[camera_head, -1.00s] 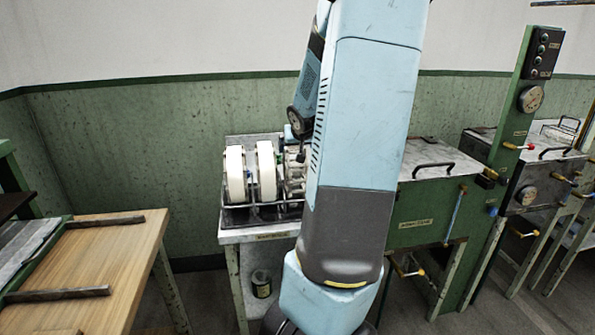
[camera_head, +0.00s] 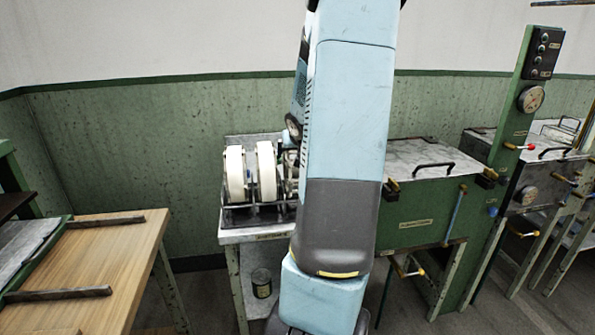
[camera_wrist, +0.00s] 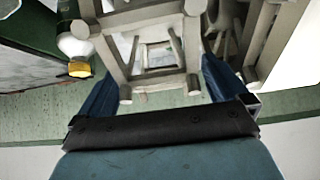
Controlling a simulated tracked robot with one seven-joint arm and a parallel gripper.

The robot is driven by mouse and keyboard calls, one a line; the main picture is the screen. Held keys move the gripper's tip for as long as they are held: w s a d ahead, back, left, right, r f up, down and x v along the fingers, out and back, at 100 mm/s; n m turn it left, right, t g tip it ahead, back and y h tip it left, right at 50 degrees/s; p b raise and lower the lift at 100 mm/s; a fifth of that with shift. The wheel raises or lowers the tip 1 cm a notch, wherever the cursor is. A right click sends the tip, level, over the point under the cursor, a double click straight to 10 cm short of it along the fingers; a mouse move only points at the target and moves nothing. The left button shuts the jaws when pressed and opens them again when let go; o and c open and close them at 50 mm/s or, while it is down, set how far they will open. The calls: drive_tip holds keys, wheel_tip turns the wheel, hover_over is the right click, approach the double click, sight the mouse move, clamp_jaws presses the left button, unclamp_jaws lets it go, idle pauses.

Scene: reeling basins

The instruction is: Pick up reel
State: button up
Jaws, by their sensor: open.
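Two white wheel-like reels, the left one (camera_head: 236,174) and the right one (camera_head: 266,171), stand upright in a dark rack on a metal-topped stand in the head view. A paler skeletal reel (camera_head: 289,166) beside them is mostly hidden by my arm. In the wrist view a pale open-framed reel (camera_wrist: 145,15) with bars and round pegs fills the top middle. My gripper (camera_wrist: 160,75) is open, with its blue fingers on either side of this frame. I cannot tell whether they touch it. The head view hides the gripper behind my arm.
The stand (camera_head: 245,235) has a small can (camera_head: 261,283) below it. A green basin (camera_head: 415,215) with a metal lid is close on the right. A wooden table (camera_head: 110,255) is at the left. A white and yellow fitting (camera_wrist: 78,48) is near the left finger.

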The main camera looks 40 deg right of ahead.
drive_tip(key=shift+w+d+f, duration=0.1)
drive_tip(key=shift+w+f, duration=0.1)
idle(0.3)
drive_tip(key=c, duration=1.2)
